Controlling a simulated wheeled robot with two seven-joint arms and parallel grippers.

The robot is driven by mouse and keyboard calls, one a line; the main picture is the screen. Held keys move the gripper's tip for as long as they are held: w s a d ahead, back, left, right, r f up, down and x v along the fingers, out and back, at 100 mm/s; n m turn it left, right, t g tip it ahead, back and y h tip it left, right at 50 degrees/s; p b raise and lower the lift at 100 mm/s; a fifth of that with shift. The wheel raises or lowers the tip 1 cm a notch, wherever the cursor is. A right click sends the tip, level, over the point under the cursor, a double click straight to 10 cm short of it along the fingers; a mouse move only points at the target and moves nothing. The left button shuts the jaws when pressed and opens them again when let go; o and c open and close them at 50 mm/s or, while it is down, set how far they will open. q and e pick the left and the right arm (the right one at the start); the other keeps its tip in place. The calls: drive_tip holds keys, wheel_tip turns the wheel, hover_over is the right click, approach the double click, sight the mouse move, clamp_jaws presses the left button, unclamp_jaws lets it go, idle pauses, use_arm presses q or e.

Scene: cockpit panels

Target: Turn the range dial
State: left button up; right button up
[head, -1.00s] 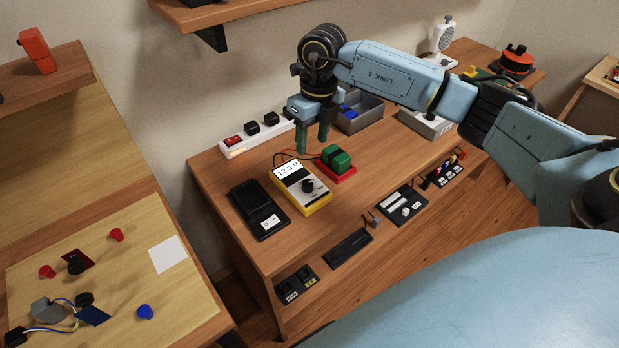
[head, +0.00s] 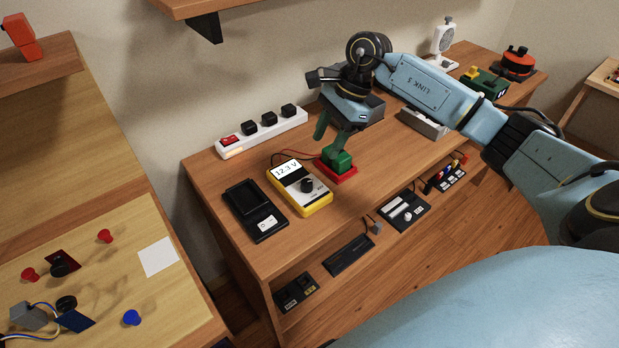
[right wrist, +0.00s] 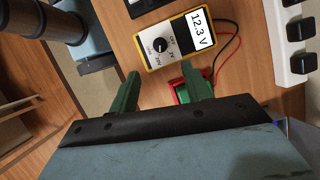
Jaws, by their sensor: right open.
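A yellow multimeter (head: 318,203) lies on the wooden desk, its screen reading 12.3 V. Its black round range dial (head: 307,185) sits on the pale face below the screen; the dial also shows in the right wrist view (right wrist: 160,45), with markings around it. My right gripper (head: 328,140) is open and empty above the desk, to the upper right of the meter and over the red and green block (head: 341,162). In the right wrist view its green fingers (right wrist: 163,88) are spread, with the meter beyond them. My left gripper is not in view.
A black tray-like device (head: 254,210) lies left of the meter. Red and black leads run from the meter. Several small panels line the lower shelf.

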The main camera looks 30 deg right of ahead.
sight(307, 182)
drive_tip(key=x, duration=1.1)
drive_tip(key=shift+f+b, duration=0.25)
drive_tip(key=shift+b, duration=0.05)
drive_tip(key=shift+c, duration=0.2)
